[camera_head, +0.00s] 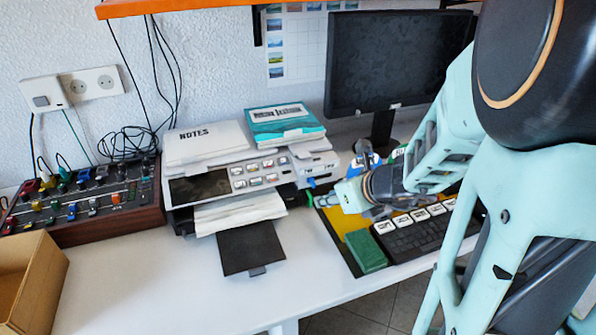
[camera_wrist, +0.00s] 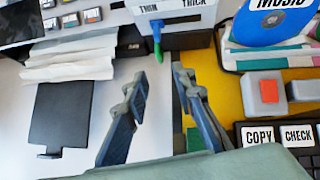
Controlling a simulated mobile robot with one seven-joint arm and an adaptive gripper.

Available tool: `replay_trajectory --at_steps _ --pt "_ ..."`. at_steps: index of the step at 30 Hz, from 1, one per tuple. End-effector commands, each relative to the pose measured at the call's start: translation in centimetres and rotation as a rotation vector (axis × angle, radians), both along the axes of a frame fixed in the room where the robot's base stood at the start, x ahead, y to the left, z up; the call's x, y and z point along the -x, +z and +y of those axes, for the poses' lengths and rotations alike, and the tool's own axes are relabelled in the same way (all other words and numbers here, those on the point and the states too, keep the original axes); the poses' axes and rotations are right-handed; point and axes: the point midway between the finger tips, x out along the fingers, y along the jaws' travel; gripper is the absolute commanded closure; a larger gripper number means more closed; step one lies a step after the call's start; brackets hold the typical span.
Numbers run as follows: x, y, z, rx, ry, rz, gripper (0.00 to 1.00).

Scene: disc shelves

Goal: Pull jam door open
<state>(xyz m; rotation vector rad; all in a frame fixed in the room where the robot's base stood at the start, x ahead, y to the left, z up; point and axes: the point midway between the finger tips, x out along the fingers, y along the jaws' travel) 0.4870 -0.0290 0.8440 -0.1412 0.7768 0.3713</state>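A printer (camera_head: 240,170) stands on the white desk, with a paper stack (camera_head: 238,212) and a lowered dark tray (camera_head: 250,248) at its front. No panel is legibly marked as the jam door. In the wrist view, a white box part (camera_wrist: 178,18) labelled THIN and THICK carries a small blue and green lever (camera_wrist: 156,36); the lever's blue top also shows in the head view (camera_head: 311,183). My gripper (camera_wrist: 163,78) is open and empty, its fingertips below the lever in that picture. In the head view my gripper (camera_head: 322,195) is right of the printer's front.
A dark keyboard (camera_head: 430,235) and a green block (camera_head: 366,251) lie on a yellow mat right of the printer. A monitor (camera_head: 395,60) stands behind. A mixer (camera_head: 85,200) and a cardboard box (camera_head: 30,280) are at left. The front desk is clear.

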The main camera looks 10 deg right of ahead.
Motion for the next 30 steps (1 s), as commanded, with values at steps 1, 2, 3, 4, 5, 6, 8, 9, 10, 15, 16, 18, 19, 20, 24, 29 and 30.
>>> replay_trajectory --at_steps 1,2,3,4,5,6,8,9,10,15,16,18,19,20,24,29,30 --pt "-0.6 -1.2 0.4 0.000 0.005 0.003 0.76" --pt "-0.9 -1.7 0.6 -0.001 0.005 0.004 0.76" --pt "-1.5 -2.2 0.8 0.001 0.006 0.003 0.76" --pt "-1.9 -2.7 0.9 0.001 0.006 0.003 0.76" --pt "-2.3 -3.1 1.1 0.002 0.005 0.002 0.76" --pt "-2.8 -3.7 1.3 0.001 0.004 0.003 0.76" --pt "-3.5 -4.4 1.6 0.002 0.006 0.002 0.76" --pt "-3.9 -4.8 1.8 0.002 0.006 0.002 0.76" --pt "-4.2 -5.1 2.0 0.002 0.007 0.001 0.76" --pt "-5.5 -6.2 2.5 0.002 0.006 0.000 0.76" --pt "-5.6 -6.3 2.5 0.002 0.006 -0.001 0.76" --pt "-5.8 -6.4 2.6 0.003 0.006 0.000 0.76" --pt "-5.9 -6.4 2.6 0.003 0.006 -0.001 0.76" --pt "-5.9 -6.4 2.6 0.003 0.006 -0.001 0.76" --pt "-5.9 -6.4 2.6 0.003 0.006 -0.001 0.76" --pt "-5.9 -6.4 2.6 0.003 0.006 -0.001 0.85" --pt "-5.9 -6.4 2.6 0.003 0.006 -0.001 0.89"
